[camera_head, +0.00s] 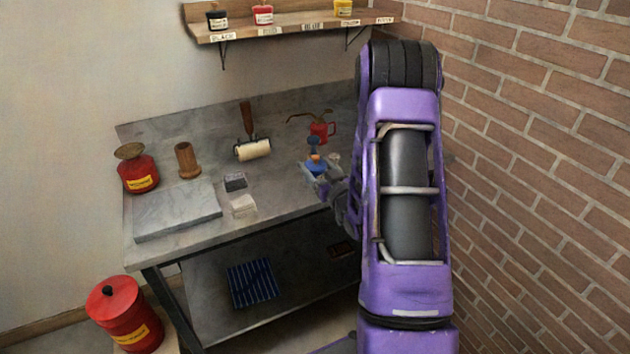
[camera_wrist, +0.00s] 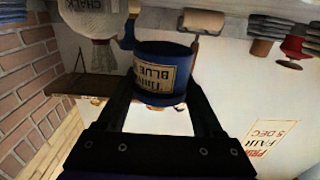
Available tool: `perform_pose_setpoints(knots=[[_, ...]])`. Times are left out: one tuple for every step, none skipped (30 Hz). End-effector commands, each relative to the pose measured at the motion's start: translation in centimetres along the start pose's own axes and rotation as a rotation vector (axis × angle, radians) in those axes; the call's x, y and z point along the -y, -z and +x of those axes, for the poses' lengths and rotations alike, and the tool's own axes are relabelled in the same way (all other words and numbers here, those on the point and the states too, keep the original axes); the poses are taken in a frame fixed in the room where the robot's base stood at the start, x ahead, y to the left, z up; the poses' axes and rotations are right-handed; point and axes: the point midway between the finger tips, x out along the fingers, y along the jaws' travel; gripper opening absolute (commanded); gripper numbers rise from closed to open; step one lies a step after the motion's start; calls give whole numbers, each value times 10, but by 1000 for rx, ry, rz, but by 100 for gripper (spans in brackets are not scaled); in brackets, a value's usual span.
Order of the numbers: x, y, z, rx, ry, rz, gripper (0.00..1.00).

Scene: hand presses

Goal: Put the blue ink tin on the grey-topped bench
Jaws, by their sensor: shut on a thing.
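The blue ink tin (camera_wrist: 160,72) fills the space between my gripper's fingers in the wrist view, its label reading BLUE. In the head view the tin (camera_head: 316,164) is small and partly hidden by my gripper (camera_head: 318,174), which is shut on it. Both appear over the right part of the grey-topped bench (camera_head: 285,185). I cannot tell whether the tin touches the top. My purple arm hides the bench's right end.
A red oil can (camera_head: 321,131) stands just behind the tin. A roller (camera_head: 253,150), a dark block (camera_head: 235,182) and a pale block (camera_head: 243,206) lie to the left. A wall shelf (camera_head: 285,27) holds other tins. A brick wall (camera_head: 540,160) bounds the right.

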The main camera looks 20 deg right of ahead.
Motion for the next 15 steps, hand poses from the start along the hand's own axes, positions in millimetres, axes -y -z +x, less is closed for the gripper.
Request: perform_pose_setpoints(knots=[[0,-6,0,0,0,0,0],[0,-10,0,0,0,0,0],[0,-17,0,1,0,0,0],[0,-22,0,2,0,1,0],[0,-26,0,1,0,1,0],[0,-32,0,1,1,1,0],[0,-35,0,0,1,1,0],[0,-37,0,0,1,1,0],[0,-40,0,-1,1,0,0],[0,-40,0,-1,1,-1,0],[0,-41,0,-2,1,-1,0],[0,-41,0,-2,1,-1,0],[0,-40,0,-3,1,-1,0],[0,-40,0,-3,1,-1,0],[0,-40,0,-3,0,-1,0]])
